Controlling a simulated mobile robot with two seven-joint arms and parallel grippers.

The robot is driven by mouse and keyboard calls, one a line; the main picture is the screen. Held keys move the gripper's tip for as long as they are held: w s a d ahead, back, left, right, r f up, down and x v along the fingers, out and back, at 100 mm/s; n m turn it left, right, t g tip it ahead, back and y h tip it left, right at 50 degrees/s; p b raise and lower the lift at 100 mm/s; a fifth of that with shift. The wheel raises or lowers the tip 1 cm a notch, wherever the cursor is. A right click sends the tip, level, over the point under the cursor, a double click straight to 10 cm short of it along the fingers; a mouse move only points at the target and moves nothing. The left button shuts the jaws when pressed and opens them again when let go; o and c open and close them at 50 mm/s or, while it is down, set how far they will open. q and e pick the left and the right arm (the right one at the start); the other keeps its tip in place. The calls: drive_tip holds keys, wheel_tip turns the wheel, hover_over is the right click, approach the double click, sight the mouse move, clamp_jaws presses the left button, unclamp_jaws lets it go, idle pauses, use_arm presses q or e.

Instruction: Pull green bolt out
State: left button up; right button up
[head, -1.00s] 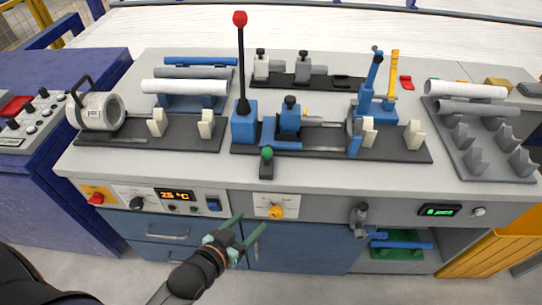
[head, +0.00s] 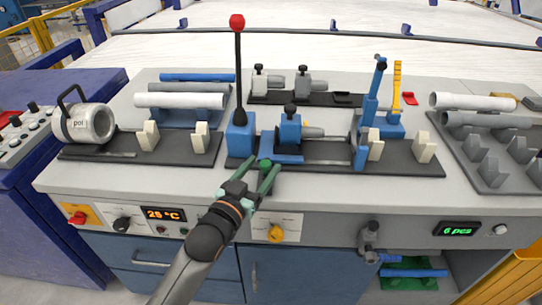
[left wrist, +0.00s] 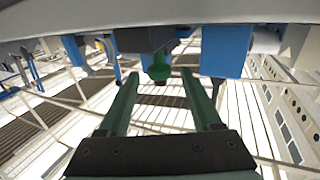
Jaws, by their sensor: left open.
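The green bolt (head: 265,163) is a small green knob on a dark bracket at the front edge of the bench, below the middle blue clamp. In the left wrist view the green bolt (left wrist: 158,69) hangs centred between the finger ends, with gaps on both sides. My left gripper (head: 260,172) is open, its two green fingers pointing at the bolt; it also shows in the left wrist view (left wrist: 159,80). The fingers partly cover the bracket in the head view. My right gripper is not in view.
A tall lever with a red knob (head: 237,22) rises from a blue block (head: 240,135) just left of the bolt. The blue clamp (head: 290,130) stands behind it. A front panel with a yellow knob (head: 276,233) lies below. The space in front of the bench is open.

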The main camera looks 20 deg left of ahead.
use_arm(q)
drive_tip(key=shift+w+d, duration=0.2)
drive_tip(key=shift+w, duration=1.15)
drive_tip(key=shift+w+d, duration=0.15)
drive_tip(key=shift+w, duration=1.15)
clamp_jaws()
